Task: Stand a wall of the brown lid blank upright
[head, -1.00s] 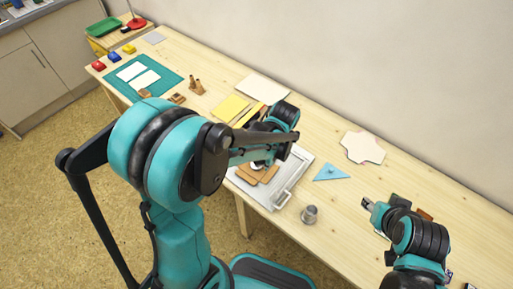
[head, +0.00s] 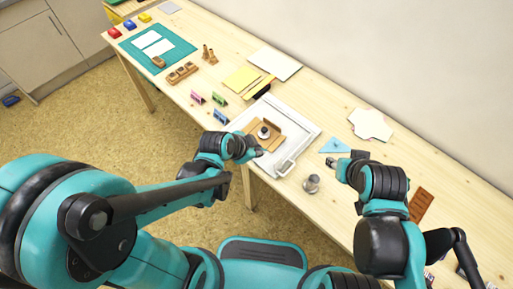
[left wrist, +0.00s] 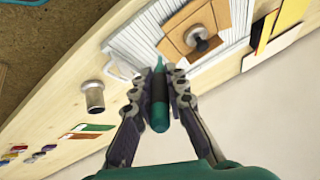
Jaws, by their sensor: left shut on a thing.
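The brown lid blank (head: 280,137) lies on the pale ridged tray (head: 312,132), and it also shows in the left wrist view (left wrist: 177,42). A dark round-knobbed weight (head: 264,132) rests on its middle; it also shows in the left wrist view (left wrist: 198,40). Some edges look raised in the head view, but I cannot tell how upright each wall is. My left gripper (head: 257,152) is just in front of the blank, apart from it, shut on a teal and black rod-like tool (left wrist: 160,105). My right gripper (head: 337,164) is near the blue triangle; its jaws are too small to read.
A grey metal cylinder (head: 311,184) stands right of the tray near the front edge. A blue triangle (head: 334,146) and white cut-out (head: 370,124) lie to the right. Yellow sheets (head: 241,78) lie behind.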

